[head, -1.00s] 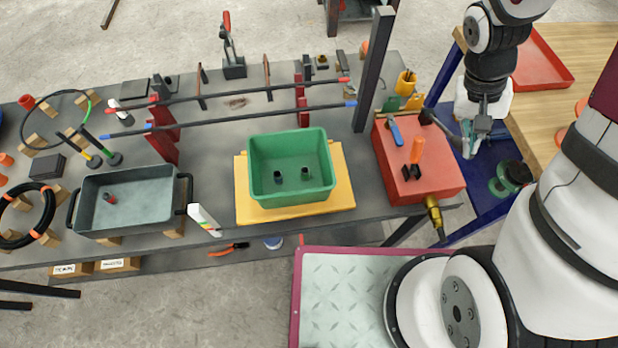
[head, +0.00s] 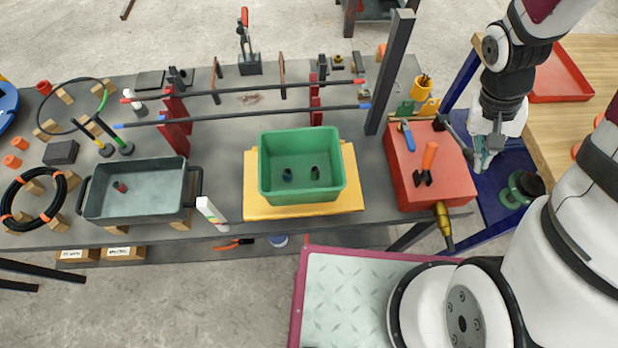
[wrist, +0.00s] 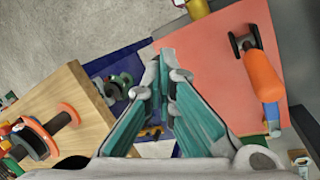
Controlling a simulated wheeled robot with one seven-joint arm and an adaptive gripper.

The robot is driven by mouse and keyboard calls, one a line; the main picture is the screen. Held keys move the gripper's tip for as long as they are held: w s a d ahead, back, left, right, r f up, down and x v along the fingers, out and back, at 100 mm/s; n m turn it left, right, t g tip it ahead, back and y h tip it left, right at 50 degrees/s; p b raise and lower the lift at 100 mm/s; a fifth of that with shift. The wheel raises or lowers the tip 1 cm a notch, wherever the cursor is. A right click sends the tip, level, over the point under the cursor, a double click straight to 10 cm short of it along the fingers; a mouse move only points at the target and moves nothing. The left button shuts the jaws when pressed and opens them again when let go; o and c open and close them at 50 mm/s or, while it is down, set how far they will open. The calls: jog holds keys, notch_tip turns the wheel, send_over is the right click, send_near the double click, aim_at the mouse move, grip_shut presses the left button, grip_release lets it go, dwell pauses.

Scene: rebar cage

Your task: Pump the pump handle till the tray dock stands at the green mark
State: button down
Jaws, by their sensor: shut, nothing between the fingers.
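The red pump box (head: 437,186) stands at the bench's right end. An orange grip (head: 430,155) stands on a black bracket on the box. The yellow platform, seemingly the tray dock (head: 350,180), carries a green bin (head: 300,192).
A blue-handled part (head: 408,137) lies on the box, and a brass fitting (head: 443,220) sticks out in front. A wooden table (head: 560,110) with a red tray (head: 557,72) is at right. A grey pan (head: 135,205) sits left on the bench.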

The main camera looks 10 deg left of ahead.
jog(key=shift+s+f, duration=0.2)
jog(key=shift+f, duration=0.5)
jog(key=shift+s+f+b, duration=0.2)
jog(key=shift+f+b, duration=0.15)
jog(key=shift+f, duration=0.35)
jog(key=shift+s+d+f, duration=0.1)
jog(key=shift+s+f, duration=0.05)
jog(key=shift+f, duration=0.4)
jog(key=shift+f+b, duration=0.35)
jog(key=shift+w+a+r+p, duration=0.1)
jog(key=shift+w+r+p, duration=0.5)
jog(key=shift+r, duration=0.85)
jog(key=shift+w+a+r+p, duration=0.1)
jog(key=shift+w+r+p, duration=0.3)
jog(key=shift+r+p, duration=0.7)
jog(key=shift+w+a+r+p, duration=0.1)
jog(key=shift+w+r+p, duration=0.3)
jog(key=shift+r, duration=1.35)
jog(key=shift+w, duration=0.1)
